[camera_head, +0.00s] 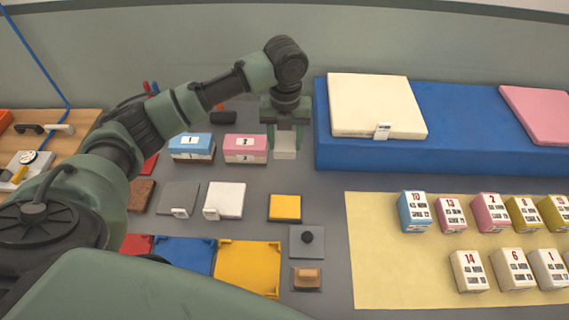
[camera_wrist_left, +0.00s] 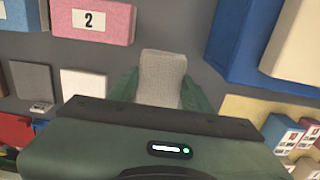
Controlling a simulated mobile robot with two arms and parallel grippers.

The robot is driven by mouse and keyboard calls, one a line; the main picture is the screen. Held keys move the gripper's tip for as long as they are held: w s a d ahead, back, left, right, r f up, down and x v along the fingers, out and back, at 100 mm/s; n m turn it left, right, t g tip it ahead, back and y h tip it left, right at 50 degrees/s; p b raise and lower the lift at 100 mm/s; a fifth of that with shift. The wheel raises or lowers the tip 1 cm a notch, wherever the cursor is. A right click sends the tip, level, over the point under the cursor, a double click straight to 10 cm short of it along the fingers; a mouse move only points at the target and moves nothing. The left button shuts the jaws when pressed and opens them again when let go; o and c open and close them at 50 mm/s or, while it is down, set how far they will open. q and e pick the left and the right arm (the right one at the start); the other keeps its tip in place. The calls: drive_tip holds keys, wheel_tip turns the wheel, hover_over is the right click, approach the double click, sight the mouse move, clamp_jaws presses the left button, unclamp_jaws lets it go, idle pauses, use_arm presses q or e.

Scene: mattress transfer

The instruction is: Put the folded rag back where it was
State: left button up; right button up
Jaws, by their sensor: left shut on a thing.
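A light grey folded rag (camera_head: 285,147) is between the fingers of my left gripper (camera_head: 285,128), right of the pink box. In the left wrist view the rag (camera_wrist_left: 162,75) stands up between the two green fingers of the left gripper (camera_wrist_left: 160,95), which is shut on it. Grey table surface shows around the rag. I cannot tell whether the rag touches the table. My right gripper is not in view.
A pink box marked 2 (camera_head: 245,148) and a blue box marked 1 (camera_head: 191,148) stand left of the rag. A blue platform (camera_head: 450,155) with a cream mattress (camera_head: 375,105) is at the right. A yellow sponge-like block (camera_head: 285,207) and a yellow mat (camera_head: 400,285) lie nearer.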

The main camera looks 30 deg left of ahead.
use_arm(q)
hover_over(284, 173)
wheel_tip(284, 173, down, 6)
drive_tip(key=shift+r+p, duration=0.2)
drive_tip(key=shift+p, duration=0.1)
wheel_tip(284, 173, down, 5)
drive_tip(key=shift+f+p, duration=0.1)
drive_tip(key=shift+p, duration=0.2)
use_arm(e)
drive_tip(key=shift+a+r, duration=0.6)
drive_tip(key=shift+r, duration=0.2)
use_arm(q)
drive_tip(key=shift+f, duration=0.1)
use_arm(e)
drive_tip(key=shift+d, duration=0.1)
use_arm(q)
drive_tip(key=o, duration=1.3)
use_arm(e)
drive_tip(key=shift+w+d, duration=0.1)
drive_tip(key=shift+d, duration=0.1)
